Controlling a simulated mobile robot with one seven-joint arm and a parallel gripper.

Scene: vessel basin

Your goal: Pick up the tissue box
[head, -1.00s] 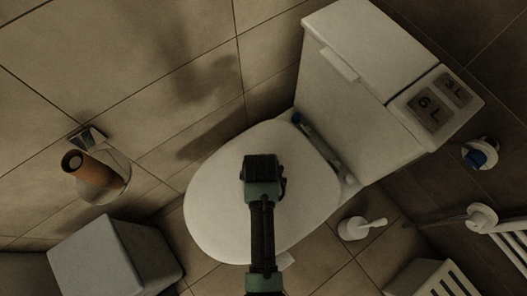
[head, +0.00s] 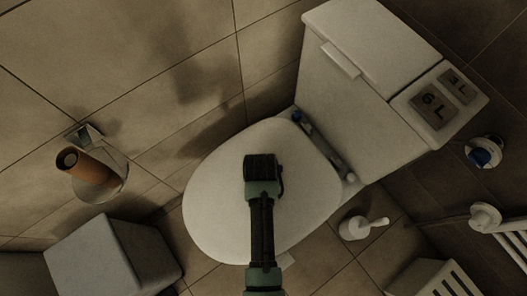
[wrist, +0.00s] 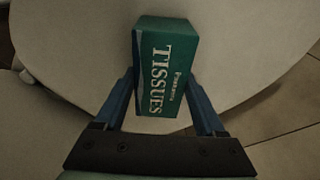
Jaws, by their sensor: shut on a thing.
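The tissue box (wrist: 165,70) is green with white "TISSUES" lettering and shows in the wrist view. My gripper (wrist: 160,80) has its blue fingers on both sides of the box and is shut on it. The white toilet lid (wrist: 240,50) lies behind the box in that view. In the head view my gripper (head: 263,168) is over the closed toilet lid (head: 220,200). The box cannot be made out there; my wrist hides it. I cannot tell whether the box still touches the lid.
The toilet cistern (head: 350,110) stands behind the lid. A paper roll holder (head: 90,170) is on the left wall, above a grey bin (head: 105,260). A toilet brush (head: 355,228) stands at right, near a white slatted rack (head: 435,280).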

